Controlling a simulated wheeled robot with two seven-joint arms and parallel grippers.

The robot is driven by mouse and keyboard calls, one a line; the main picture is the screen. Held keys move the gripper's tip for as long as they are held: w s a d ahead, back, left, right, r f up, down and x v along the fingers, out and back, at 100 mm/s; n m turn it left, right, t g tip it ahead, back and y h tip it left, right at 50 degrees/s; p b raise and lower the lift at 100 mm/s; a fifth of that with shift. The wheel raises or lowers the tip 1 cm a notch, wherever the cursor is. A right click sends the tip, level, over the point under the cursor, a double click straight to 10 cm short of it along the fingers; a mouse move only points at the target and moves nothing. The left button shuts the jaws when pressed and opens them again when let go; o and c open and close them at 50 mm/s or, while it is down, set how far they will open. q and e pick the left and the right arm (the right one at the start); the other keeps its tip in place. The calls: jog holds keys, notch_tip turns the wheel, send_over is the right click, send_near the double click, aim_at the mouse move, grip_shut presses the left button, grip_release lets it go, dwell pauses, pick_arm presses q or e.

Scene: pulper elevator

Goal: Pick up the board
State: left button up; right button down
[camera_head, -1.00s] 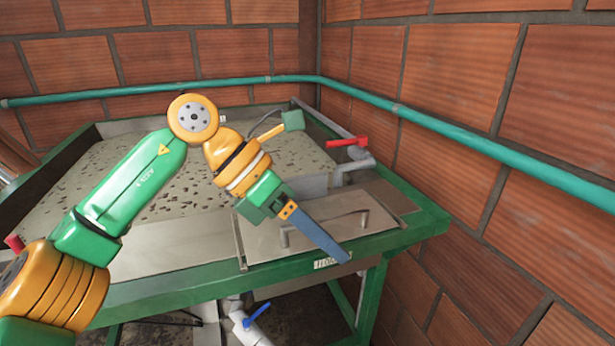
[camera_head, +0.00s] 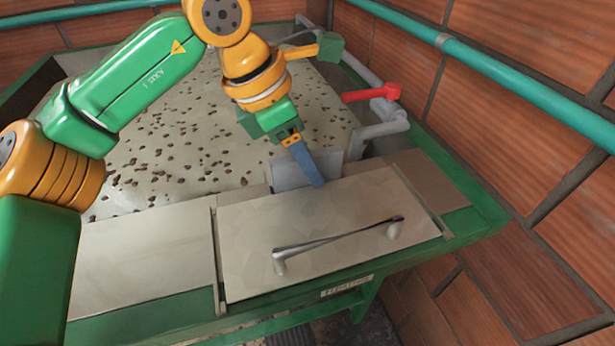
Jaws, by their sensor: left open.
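My left gripper (camera_head: 318,182) points down at the rear edge of a flat grey lid panel (camera_head: 345,222), which has a long metal handle (camera_head: 338,242). A small upright grey board (camera_head: 289,174) stands just behind that panel, at the tank's edge. My left gripper's blue-grey fingers overlap this board in the picture; I cannot tell whether they touch it. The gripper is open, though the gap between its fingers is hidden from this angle. My right gripper is not in view.
A green-framed tank (camera_head: 165,150) with scattered brown beans lies behind. A red valve lever (camera_head: 370,93) and grey pipes (camera_head: 380,131) stand to the right of the gripper. A brick wall (camera_head: 530,60) with a teal pipe (camera_head: 520,83) closes the right side.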

pick_arm(q)
jog(key=shift+w+f, duration=0.4)
jog(key=shift+w, duration=0.1)
jog(key=shift+s+d, duration=0.1)
jog(key=shift+s, duration=0.15)
jog(key=shift+w+f, duration=0.15)
jog(key=shift+f, duration=0.05)
grip_shut()
dwell(1.2)
